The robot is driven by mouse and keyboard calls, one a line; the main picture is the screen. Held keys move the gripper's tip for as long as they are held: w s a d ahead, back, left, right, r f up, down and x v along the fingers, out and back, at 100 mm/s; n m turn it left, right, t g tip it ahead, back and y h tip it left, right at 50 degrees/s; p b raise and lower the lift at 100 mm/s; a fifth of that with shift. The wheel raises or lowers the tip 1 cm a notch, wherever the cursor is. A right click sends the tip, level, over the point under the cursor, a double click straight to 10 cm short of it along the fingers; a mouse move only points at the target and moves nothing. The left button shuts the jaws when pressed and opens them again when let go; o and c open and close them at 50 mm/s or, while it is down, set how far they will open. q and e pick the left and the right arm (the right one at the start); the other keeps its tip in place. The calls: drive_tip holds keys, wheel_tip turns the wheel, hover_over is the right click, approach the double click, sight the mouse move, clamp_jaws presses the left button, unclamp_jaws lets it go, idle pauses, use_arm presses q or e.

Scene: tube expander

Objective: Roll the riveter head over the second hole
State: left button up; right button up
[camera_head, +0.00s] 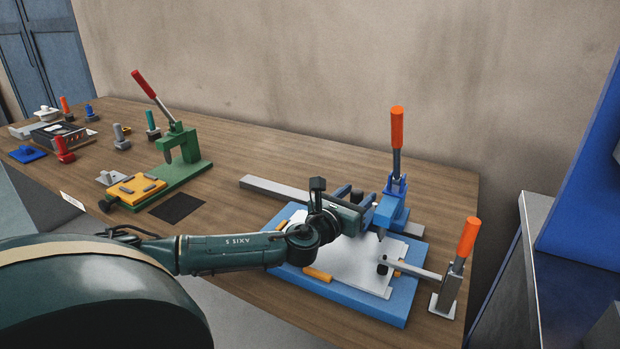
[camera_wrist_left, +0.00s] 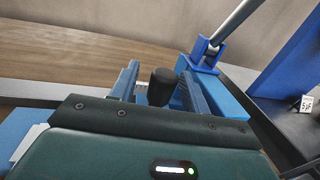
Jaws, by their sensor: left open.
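The riveter head (camera_head: 390,208) is blue with a tall orange-handled lever (camera_head: 397,128), and sits on a grey rail (camera_head: 275,190) behind a white sheet (camera_head: 350,262) on a blue base (camera_head: 402,303). The head also shows in the left wrist view (camera_wrist_left: 225,97). My left gripper (camera_head: 362,203) is open just left of the head. In the left wrist view a black knob (camera_wrist_left: 161,86) stands between its spread fingers (camera_wrist_left: 158,85); I cannot tell whether they touch it. The holes in the sheet cannot be made out. My right gripper is not in view.
A clamp with an orange handle (camera_head: 467,238) stands at the base's right corner. A green lever press (camera_head: 180,150) stands to the left, with a dark mat (camera_head: 177,208) in front. Small tools crowd the far left. Bare tabletop (camera_head: 290,160) lies behind the rail.

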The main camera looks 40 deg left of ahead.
use_arm(q)
drive_tip(key=shift+s, duration=0.1)
drive_tip(key=shift+s+d+p, duration=0.15)
drive_tip(key=shift+s+p, duration=0.1)
drive_tip(key=shift+s, duration=1.45)
drive_tip(key=shift+s+d+p, duration=0.15)
drive_tip(key=shift+s+p, duration=0.05)
drive_tip(key=shift+s, duration=1.5)
